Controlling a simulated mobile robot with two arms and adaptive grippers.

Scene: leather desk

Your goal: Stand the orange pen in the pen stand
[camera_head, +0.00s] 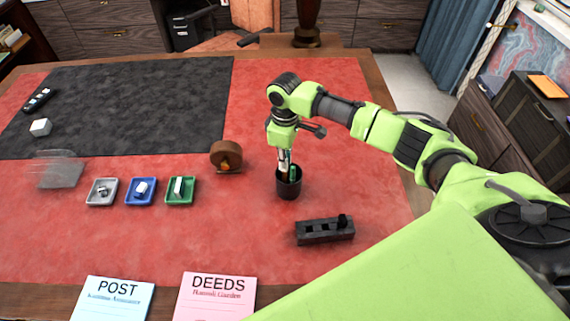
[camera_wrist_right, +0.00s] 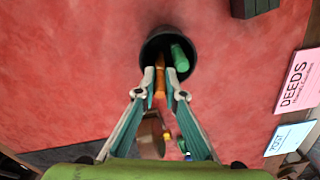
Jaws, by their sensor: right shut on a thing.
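The pen stand (camera_head: 288,190) is a black round cup on the red desk top, right of centre in the head view. It also shows in the wrist view (camera_wrist_right: 147,54). The orange pen (camera_wrist_right: 160,82) is between the fingertips of my right gripper (camera_wrist_right: 162,80), which is shut on it. The pen's far end reaches into the cup's mouth; whether it touches the bottom is hidden. In the head view my right gripper (camera_head: 284,158) points down just above the cup. A green object (camera_wrist_right: 181,56) stands in the cup beside the pen. My left gripper is not in view.
A black slotted block (camera_head: 325,231) lies in front of the cup. A brown round object (camera_head: 226,156) stands to its left. Grey (camera_head: 102,201), blue (camera_head: 140,202) and green (camera_head: 180,201) trays sit further left. POST (camera_head: 118,300) and DEEDS (camera_head: 215,300) cards lie at the front edge.

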